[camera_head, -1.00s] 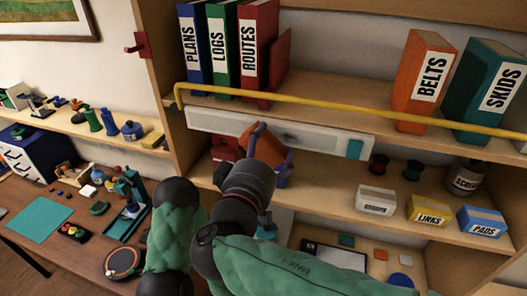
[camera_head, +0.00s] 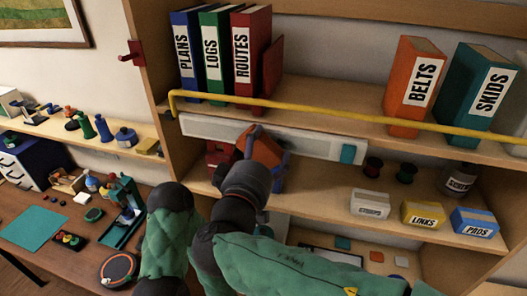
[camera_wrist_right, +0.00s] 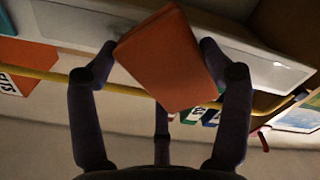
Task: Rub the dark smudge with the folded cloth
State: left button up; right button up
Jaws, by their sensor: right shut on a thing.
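My right gripper (camera_head: 262,158) is shut on the folded cloth (camera_head: 264,146), an orange-brown pad. In the right wrist view the cloth (camera_wrist_right: 165,60) sits tilted between the fingertips (camera_wrist_right: 160,55). My left gripper does not show.
A yellow rail (camera_head: 300,110) runs along the upper shelf edge, just above the panel. A teal block (camera_head: 348,153) is at the panel's right end. Below stand spools (camera_head: 405,171) and small boxes (camera_head: 422,215). Binders (camera_head: 252,55) stand above. A desk (camera_head: 40,265) with tools is at left.

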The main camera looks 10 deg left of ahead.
aim_at(275, 155)
jog(key=shift+w+b, duration=0.6)
jog(key=shift+w, duration=0.4)
jog(key=shift+d+f+b, duration=0.15)
jog(key=shift+d+b, duration=0.5)
jog(key=shift+b, duration=0.15)
jog(key=shift+s+d+b, duration=0.15)
jog(key=shift+d+b, duration=1.05)
jog(key=shift+d, duration=0.15)
jog(key=shift+d+b, duration=0.5)
jog(key=shift+b, duration=0.1)
jog(key=shift+d+b, duration=1.05)
jog(key=shift+d, duration=0.2)
jog(key=shift+b, duration=0.65)
jog(key=shift+a+b, duration=0.6)
jog(key=shift+a, duration=3.1)
jog(key=shift+b, duration=0.3)
